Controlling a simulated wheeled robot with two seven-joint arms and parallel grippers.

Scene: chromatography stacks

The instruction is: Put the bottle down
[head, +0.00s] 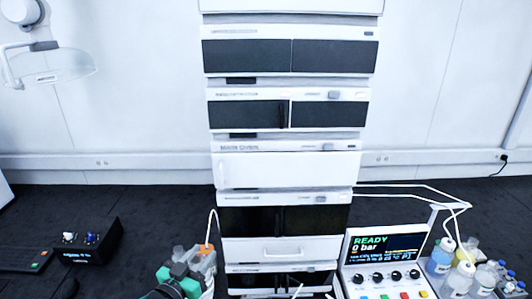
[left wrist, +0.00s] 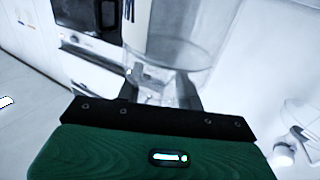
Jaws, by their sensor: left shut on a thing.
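My left gripper (head: 187,283), teal, grey and orange, is at the bottom of the head view, just left of the white instrument stack. In the left wrist view its two dark fingers (left wrist: 160,88) are shut on a clear, see-through bottle (left wrist: 185,48), which extends up and away from them. The bottle's base and what is under it cannot be made out. In the head view the held bottle cannot be told clearly from the gripper. My right gripper is not in view.
The white instrument stack (head: 288,170) stands in the middle. A control box with a READY screen (head: 387,246) is to its right, with several bottles (head: 440,256) beyond. A small black box (head: 88,243) is at the left. Dark surface (head: 150,215) lies clear between them.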

